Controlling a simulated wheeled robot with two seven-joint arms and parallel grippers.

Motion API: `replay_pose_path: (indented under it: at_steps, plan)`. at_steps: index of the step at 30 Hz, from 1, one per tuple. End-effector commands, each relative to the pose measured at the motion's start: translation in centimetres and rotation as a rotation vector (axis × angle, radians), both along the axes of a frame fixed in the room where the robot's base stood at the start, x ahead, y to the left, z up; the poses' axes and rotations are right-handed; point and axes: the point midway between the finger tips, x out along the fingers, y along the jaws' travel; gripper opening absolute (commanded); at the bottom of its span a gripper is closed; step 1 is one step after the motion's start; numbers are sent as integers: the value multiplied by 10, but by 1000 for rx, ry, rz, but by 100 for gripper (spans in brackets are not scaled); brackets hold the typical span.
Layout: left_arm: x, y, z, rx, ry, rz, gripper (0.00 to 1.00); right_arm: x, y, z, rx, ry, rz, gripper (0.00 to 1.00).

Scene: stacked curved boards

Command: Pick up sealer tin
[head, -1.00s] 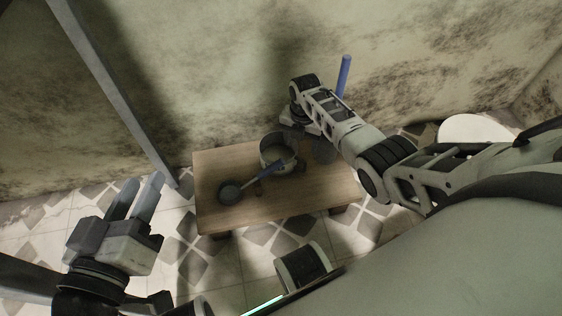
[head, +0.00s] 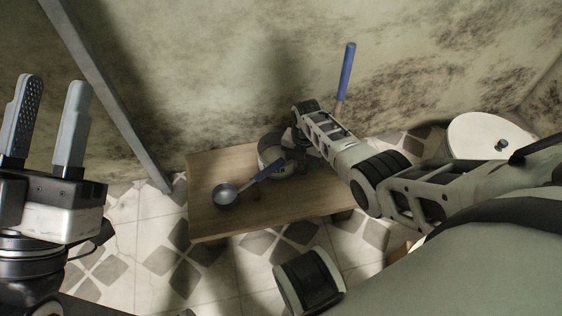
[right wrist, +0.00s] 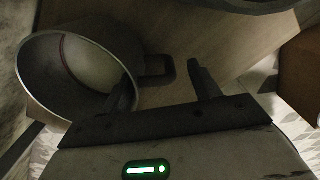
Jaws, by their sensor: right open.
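The tin (head: 268,147) stands upright on a low wooden table (head: 228,222), with dark lettering ending in "ER" partly visible on its side. In the right wrist view the tin (right wrist: 75,70) is an open grey metal vessel with a small side handle (right wrist: 158,72). My right gripper (right wrist: 163,76) is open, with one finger in front of the tin's wall and the other beyond the handle. Whether it touches is unclear. In the head view my right wrist hides the tin's right side. My left gripper (head: 54,86) is open and empty, raised at the far left.
A ladle (head: 224,195) with a blue handle lies on the table in front of the tin, its handle near the tin. A grey post (head: 108,98) slants down left of the table. A blue-handled stick (head: 347,72) stands by the wall. A round white lid (head: 485,135) is at right.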

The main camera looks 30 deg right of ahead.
Motion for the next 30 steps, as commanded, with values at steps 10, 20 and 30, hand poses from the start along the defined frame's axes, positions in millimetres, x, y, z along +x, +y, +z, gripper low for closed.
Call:
replay_pose_path:
  at_steps: [10,20,30]
  plan:
    - [0,0,1,0,1,0,36,0,0,1,0,0,0,14]
    - [0,0,1,-1,3,0,36,1,0,2,1,-2,0,7]
    - [5,1,-8,-26,121,-11,36,1,0,15,0,-4,0,7]
